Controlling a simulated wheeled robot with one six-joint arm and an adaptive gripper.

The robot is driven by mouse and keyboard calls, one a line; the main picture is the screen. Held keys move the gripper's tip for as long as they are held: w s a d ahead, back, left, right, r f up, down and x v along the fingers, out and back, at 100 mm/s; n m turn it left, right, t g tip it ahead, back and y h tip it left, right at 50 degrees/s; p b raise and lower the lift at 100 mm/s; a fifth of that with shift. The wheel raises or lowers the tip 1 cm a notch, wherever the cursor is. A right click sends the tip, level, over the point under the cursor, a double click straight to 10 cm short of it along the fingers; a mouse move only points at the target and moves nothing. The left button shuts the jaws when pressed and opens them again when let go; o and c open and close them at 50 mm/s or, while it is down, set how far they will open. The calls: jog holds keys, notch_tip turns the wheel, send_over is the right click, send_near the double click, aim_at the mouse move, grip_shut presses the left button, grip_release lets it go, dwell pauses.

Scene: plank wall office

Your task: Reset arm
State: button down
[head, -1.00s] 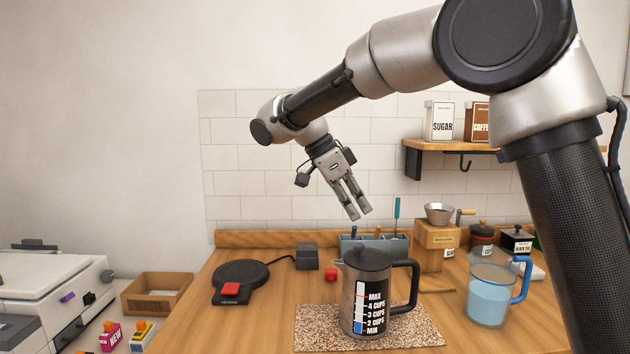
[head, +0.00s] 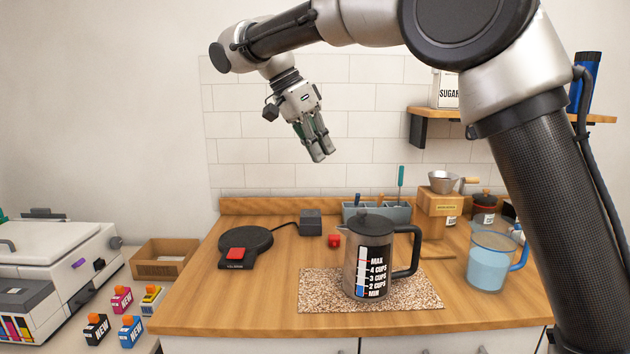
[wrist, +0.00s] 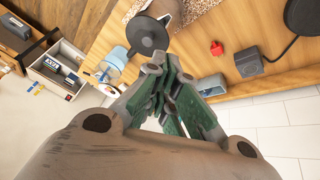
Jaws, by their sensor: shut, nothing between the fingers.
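My gripper (head: 318,150) hangs in the air in front of the tiled wall, above the back of the wooden counter. Its fingers point down and slightly right, shut and empty. In the wrist view my gripper's fingers (wrist: 172,95) are close together with nothing held between them. The arm reaches in from the right, with its upper links across the top of the head view. The French press (head: 370,262) stands upright on a speckled mat (head: 425,292), below and right of my gripper and well apart from it.
A blue jug (head: 490,265) stands at the right of the counter, near a coffee grinder (head: 440,215). A shelf (head: 440,112) sticks out from the wall. A printer (head: 60,255) is far left.

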notch_tip(320, 180, down, 6)
jog(key=s+n+y, duration=0.1)
jog(key=s+n, duration=0.1)
jog(key=n, duration=0.5)
jog(key=s+d+f+n+t+y, duration=0.1)
jog(key=s+d+f, duration=0.1)
jog(key=s+d, duration=0.6)
jog(key=s+d+f+n+t+y, duration=0.1)
jog(key=s+d, duration=0.6)
jog(key=d, duration=0.7)
jog(key=s+d+f+n+t+y, duration=0.1)
jog(key=s+d+f+n+y, duration=0.1)
jog(key=s+d, duration=0.6)
jog(key=d+f, duration=0.1)
jog(key=d, duration=0.3)
jog(key=shift+s+n+t, duration=0.3)
jog(key=shift+s+n, duration=0.05)
jog(key=shift+n, duration=0.05)
